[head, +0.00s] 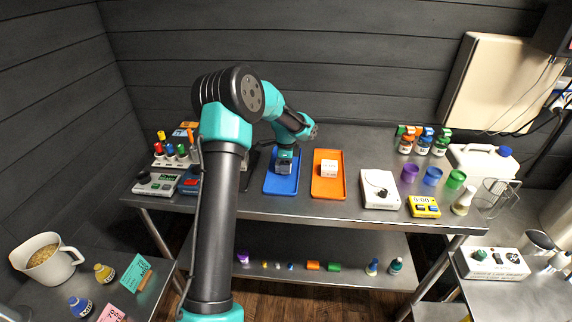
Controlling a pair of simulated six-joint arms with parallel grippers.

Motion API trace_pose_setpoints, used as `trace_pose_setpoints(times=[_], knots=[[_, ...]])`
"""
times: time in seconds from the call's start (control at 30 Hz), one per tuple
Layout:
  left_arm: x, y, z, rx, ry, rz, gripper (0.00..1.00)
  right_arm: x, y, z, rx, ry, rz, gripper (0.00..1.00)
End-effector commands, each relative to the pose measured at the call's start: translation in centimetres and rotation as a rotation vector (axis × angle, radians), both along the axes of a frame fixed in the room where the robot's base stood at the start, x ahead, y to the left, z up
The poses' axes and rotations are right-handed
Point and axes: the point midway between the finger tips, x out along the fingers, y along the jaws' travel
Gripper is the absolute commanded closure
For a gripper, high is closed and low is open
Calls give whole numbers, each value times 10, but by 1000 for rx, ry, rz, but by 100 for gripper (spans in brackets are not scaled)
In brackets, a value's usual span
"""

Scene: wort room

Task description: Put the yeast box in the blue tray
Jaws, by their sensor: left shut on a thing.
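The blue tray (269,186) lies on the steel table, left of the middle. My left gripper (284,172) reaches down over this tray from above. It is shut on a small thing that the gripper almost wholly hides. I cannot tell whether that thing is the yeast box, or whether it touches the tray floor. A small white box (329,169) stands in the orange tray (328,188), just right of the blue tray. Its label is too small to read. My right gripper is not in view.
Left of the trays are a rack of colored bottles (170,155) and a scale-like device (157,184). To the right stand a white device (380,190), a yellow timer (424,206), colored cups (432,176) and a white jug (483,162). A lower shelf (330,275) holds small items.

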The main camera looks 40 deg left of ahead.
Motion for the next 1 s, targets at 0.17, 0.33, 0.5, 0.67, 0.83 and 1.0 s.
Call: trace_pose_setpoints(times=[0.17,0.33,0.5,0.67,0.83,1.0], knots=[[0,0,-3,-1,1,0,64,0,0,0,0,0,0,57],[0,0,-3,0,0,0,24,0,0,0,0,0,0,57],[0,0,-3,0,0,0,13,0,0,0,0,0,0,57],[0,0,-2,0,0,0,13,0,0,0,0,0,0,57],[0,0,3,1,-2,0,13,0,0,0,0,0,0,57],[1,0,23,2,-4,1,13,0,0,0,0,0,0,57]])
